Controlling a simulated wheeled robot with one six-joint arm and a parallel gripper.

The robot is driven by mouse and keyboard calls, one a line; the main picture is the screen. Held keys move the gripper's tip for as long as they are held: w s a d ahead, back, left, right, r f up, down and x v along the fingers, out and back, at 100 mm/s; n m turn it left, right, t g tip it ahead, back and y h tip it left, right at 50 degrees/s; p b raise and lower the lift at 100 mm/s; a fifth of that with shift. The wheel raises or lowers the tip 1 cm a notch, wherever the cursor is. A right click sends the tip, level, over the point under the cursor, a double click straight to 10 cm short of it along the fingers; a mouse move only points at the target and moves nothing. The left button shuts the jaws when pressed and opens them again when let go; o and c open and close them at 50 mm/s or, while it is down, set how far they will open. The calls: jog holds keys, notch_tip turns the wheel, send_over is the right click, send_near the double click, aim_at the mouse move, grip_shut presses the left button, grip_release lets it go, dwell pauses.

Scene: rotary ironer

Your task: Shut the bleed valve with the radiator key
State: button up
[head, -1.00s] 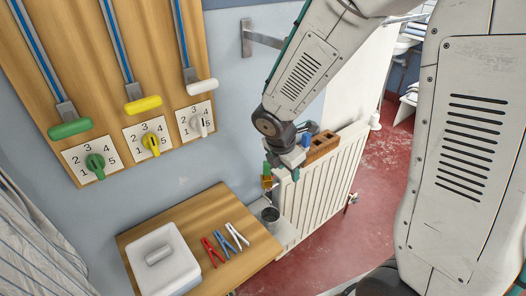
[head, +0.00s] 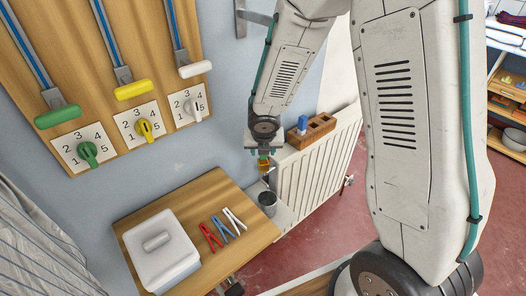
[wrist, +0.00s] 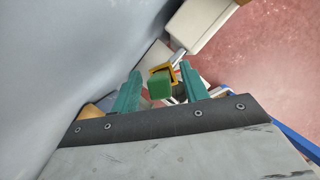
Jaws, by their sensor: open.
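The key-like piece, with a green block (wrist: 159,89) and a yellow frame (wrist: 171,69), lies between my fingertips in the wrist view. In the head view its yellow part (head: 264,165) shows just below my gripper (head: 264,153), at the left end of the white radiator (head: 318,160). My gripper is open, its teal fingers (wrist: 159,78) on either side of the piece; whether they touch it I cannot tell. The bleed valve is too small or hidden to make out. A grey cup (head: 268,199) stands below the piece.
A wooden block with a blue piece (head: 311,129) sits on the radiator. A board with numbered dials (head: 140,127) is on the wall. Red floor is open at right.

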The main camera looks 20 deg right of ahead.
jog(key=shift+w+f, duration=0.2)
jog(key=shift+f, duration=0.5)
grip_shut()
jog(key=m+g+h, duration=0.1)
jog(key=m, duration=0.2)
jog(key=shift+m, duration=0.4)
jog(key=m+g+h, duration=0.1)
jog(key=m, duration=0.3)
jog(key=shift+w+m, duration=0.1)
jog(key=shift+m, duration=0.3)
jog(key=shift+c, duration=2)
grip_release()
jog(key=shift+m+g+h, duration=0.3)
jog(key=shift+m+g, duration=0.2)
jog(key=shift+m, duration=0.3)
jog(key=o, duration=0.4)
jog(key=shift+c, duration=0.2)
